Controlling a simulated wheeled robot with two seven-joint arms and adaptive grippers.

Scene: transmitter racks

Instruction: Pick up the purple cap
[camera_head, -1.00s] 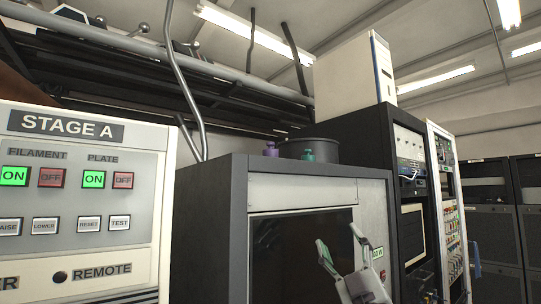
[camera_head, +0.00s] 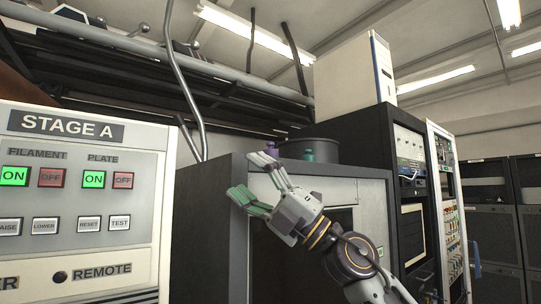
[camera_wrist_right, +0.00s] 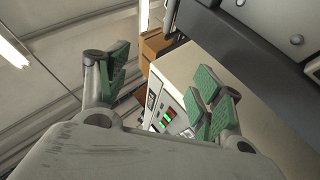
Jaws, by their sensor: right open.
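The purple cap (camera_head: 271,147) stands on top of the dark grey cabinet (camera_head: 211,199) in the head view. Its lower part is hidden behind a finger of my right gripper (camera_head: 253,179). My right gripper is open and empty, in front of the cabinet's upper front edge, with its fingers pointing up and left. The upper finger overlaps the cap in the picture, but I cannot tell how far apart they are in depth. In the right wrist view the open gripper (camera_wrist_right: 161,85) shows nothing between its fingers, and I cannot make out the cap there. My left gripper is not in view.
A teal cap (camera_head: 308,156) stands right of the purple one, by a dark round pot (camera_head: 325,150). A white panel marked STAGE A (camera_head: 140,190) is at the left. A tall equipment rack (camera_head: 375,130) rises at the right. A bent metal pipe (camera_head: 180,75) runs behind the cabinet.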

